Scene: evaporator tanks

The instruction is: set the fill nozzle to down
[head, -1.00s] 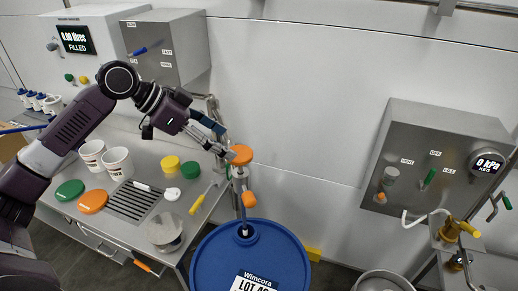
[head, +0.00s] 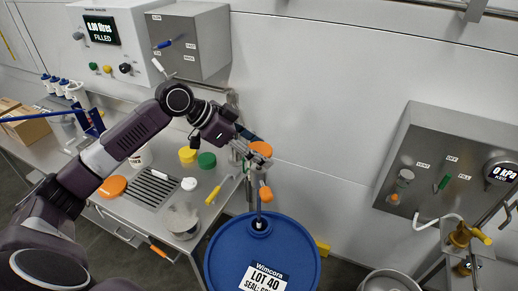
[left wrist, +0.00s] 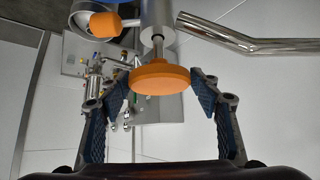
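The fill nozzle (head: 254,170) is a metal tube assembly above the blue drum (head: 224,248), with a round orange knob (head: 261,148) on top and a smaller orange handle (head: 265,193) lower down. In the left wrist view the orange knob (left wrist: 160,78) sits on a short metal stem between my fingers. My left gripper (head: 244,145) is open at the knob; the wrist view shows its blue-padded fingers (left wrist: 160,90) on either side, with gaps. The nozzle's lower end is near the drum's top opening. My right gripper is in neither view.
A bench (head: 137,212) with jars, lids and a drain grille stands left of the drum. A control box (head: 187,42) is above it. A keg panel (head: 440,160) with gauge is at right. A bent metal pipe (left wrist: 240,42) runs near my fingers.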

